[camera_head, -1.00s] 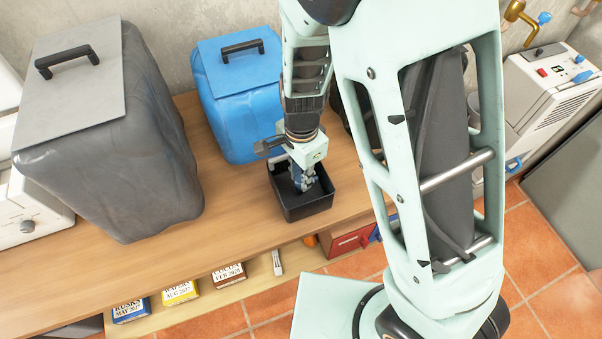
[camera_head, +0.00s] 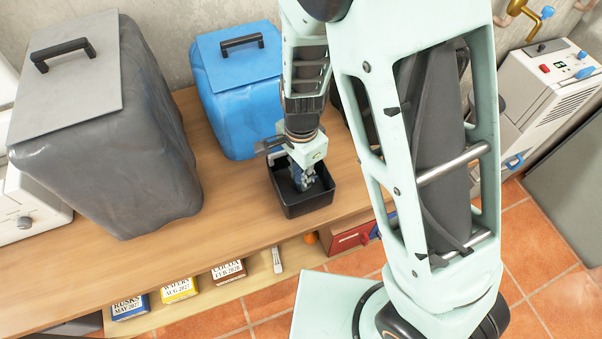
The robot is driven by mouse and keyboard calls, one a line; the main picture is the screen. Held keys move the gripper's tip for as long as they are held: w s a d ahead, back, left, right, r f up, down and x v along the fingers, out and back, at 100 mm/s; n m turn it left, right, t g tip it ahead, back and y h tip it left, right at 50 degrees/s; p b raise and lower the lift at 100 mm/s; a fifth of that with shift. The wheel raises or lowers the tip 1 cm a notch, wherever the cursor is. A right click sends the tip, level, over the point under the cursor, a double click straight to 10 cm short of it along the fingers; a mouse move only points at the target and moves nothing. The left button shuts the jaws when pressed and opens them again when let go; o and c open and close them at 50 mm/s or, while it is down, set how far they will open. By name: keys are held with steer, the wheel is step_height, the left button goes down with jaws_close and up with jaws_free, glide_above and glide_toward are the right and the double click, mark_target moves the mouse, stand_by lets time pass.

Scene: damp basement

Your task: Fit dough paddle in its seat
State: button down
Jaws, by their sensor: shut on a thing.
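My gripper (camera_head: 304,182) points down into a small black open tray (camera_head: 305,211) on the wooden counter. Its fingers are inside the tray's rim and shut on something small. What they hold is hidden by the fingers and the tray wall, and I cannot make out its shape. I cannot pick out the dough paddle or its seat with certainty.
A blue lidded container (camera_head: 237,90) stands close behind-left of the tray. A larger grey lidded container (camera_head: 105,130) and a white machine (camera_head: 30,212) stand further left. Small labelled boxes (camera_head: 179,290) sit on the shelf below. Counter (camera_head: 232,205) left of the tray is clear.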

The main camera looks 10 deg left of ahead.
steer(key=c, duration=1.7)
jaws_free()
